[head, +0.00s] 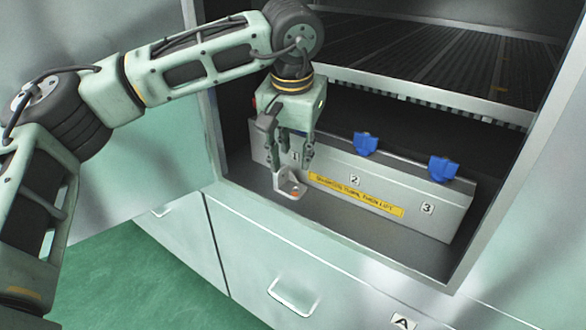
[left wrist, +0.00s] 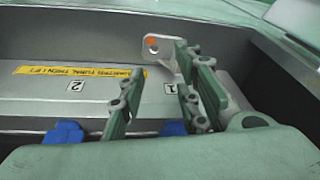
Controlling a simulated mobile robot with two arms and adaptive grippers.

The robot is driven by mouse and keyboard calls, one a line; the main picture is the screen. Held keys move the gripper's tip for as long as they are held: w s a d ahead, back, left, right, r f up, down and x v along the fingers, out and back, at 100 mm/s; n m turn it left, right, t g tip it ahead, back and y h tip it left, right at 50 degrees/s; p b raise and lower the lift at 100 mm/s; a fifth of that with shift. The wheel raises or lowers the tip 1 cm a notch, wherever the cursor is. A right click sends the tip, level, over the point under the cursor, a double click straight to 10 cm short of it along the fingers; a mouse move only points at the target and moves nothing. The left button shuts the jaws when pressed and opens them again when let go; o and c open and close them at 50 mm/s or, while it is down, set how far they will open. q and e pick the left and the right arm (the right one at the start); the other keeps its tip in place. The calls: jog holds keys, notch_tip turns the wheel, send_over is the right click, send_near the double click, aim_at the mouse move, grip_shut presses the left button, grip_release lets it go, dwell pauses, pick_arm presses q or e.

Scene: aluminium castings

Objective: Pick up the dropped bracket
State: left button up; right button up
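The bracket (head: 288,186) is a small grey L-shaped piece with an orange spot. It rests on the floor of the open cabinet bay, by the left end of the long grey rail. In the left wrist view the bracket (left wrist: 157,48) shows just past the fingertips, partly covered by one finger. My left gripper (head: 293,156) hangs above the bracket, pointing down. Its fingers (left wrist: 160,68) are apart with nothing between them. Whether a fingertip touches the bracket I cannot tell. My right gripper is not in view.
A slatted shelf (head: 440,60) overhangs behind. The bay's front sill (head: 330,255) borders the bracket's floor.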

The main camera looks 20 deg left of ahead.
aim_at(282, 171)
pick_arm(q)
jog(key=shift+y, duration=0.4)
jog(key=a+f, duration=0.1)
jog(key=w+a+f, duration=0.1)
jog(key=f, duration=0.1)
jog(key=a+f+b, duration=0.1)
jog(key=f, duration=0.1)
jog(key=shift+w+f, duration=0.2)
jog(key=shift+w, duration=0.1)
jog(key=shift+w+f, duration=0.2)
jog(key=shift+f, duration=0.2)
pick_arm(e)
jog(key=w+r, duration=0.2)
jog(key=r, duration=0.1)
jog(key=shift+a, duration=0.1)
pick_arm(q)
jog(key=shift+c, duration=0.7)
jog(key=shift+r, duration=0.1)
grip_shut()
